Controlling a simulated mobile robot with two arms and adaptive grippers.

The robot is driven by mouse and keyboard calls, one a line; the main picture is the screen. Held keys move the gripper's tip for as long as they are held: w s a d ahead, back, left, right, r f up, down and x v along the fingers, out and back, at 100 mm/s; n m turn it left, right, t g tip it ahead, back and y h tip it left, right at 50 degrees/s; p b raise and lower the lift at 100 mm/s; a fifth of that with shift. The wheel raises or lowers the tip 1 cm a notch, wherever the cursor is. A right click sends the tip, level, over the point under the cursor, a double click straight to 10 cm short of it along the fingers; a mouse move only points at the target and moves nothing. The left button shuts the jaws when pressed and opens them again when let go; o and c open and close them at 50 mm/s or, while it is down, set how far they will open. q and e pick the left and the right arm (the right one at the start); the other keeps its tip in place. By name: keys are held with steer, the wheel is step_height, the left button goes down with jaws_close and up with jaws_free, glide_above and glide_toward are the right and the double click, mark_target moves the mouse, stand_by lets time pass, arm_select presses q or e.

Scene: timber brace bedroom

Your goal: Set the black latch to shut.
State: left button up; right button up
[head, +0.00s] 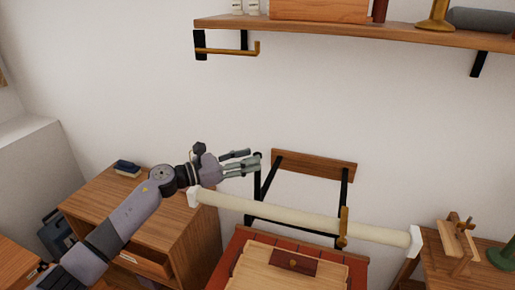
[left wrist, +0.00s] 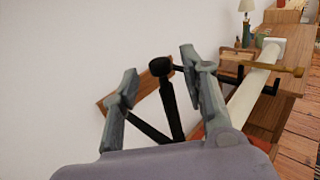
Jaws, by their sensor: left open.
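The black latch (left wrist: 165,85) is a dark upright bar with a rounded knob on top. In the left wrist view it stands between the two spread fingers of my left gripper (left wrist: 160,68), with no clear contact. In the head view the latch (head: 257,185) rises at the left end of the black wall frame, right at the fingertips of my left gripper (head: 252,161). The fingers partly cover its upper end. A brass latch (head: 343,228) stands upright near the other end of the frame. A cream roll (head: 290,216) lies across the frame between them.
A wooden wall board (head: 315,163) carries the frame. A red and tan wooden chest (head: 290,268) stands below. A wooden cabinet (head: 185,230) is under my left arm. A shelf (head: 350,30) with a brass hook (head: 228,50) hangs above; the wall between is clear.

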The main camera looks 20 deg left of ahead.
mark_target(257, 153)
arm_select(q)
steer(key=shift+p+x, duration=0.4)
steer(key=shift+x, duration=1.45)
steer(key=shift+c, duration=0.4)
jaws_close()
